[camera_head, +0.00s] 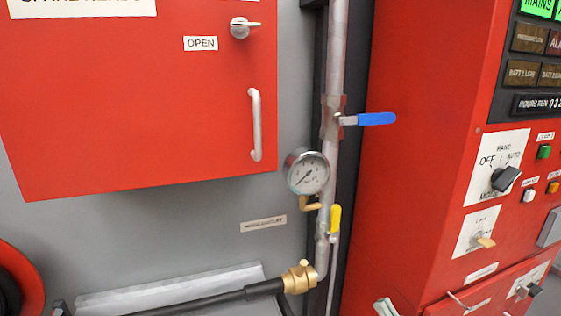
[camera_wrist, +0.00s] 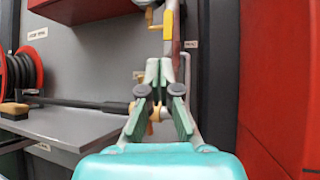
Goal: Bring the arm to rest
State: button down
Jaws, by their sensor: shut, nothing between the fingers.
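My gripper (camera_wrist: 158,72) shows in the wrist view, with its green fingers together and nothing held between them. It points toward the grey wall and the pipe, and it overlaps the pipe's lower end in the picture. I cannot tell how far it is from the pipe. The yellow-handled valve (camera_wrist: 168,24) is just above the fingertips in that view. In the head view the same yellow lever (camera_head: 335,219) points up, below the pressure gauge (camera_head: 306,173). The gripper is not clearly seen in the head view.
A blue valve lever (camera_head: 376,119) sticks out right from the pipe. The red cabinet (camera_head: 130,120) marked OPEN is shut, at left. A red control panel (camera_head: 420,150) stands at right. A hose reel (camera_wrist: 30,70) and grey shelf (camera_wrist: 70,128) are left of my gripper.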

jog(key=s+f+n+g+h, duration=0.2)
jog(key=s+f+n+h, duration=0.3)
jog(key=s+n, duration=0.4)
jog(key=s+a+f+n+g+h, duration=0.1)
jog(key=s+f+n+h, duration=0.4)
jog(key=s, duration=1.2)
jog(key=s+a+f+n+g+h, duration=0.1)
jog(key=s+f+n+h, duration=0.5)
jog(key=s+n, duration=0.6)
jog(key=shift+s+a+f+n+g, duration=0.2)
jog(key=shift+s+f+n+g, duration=0.2)
jog(key=shift+f+n+g, duration=0.45)
jog(key=shift+w, duration=0.1)
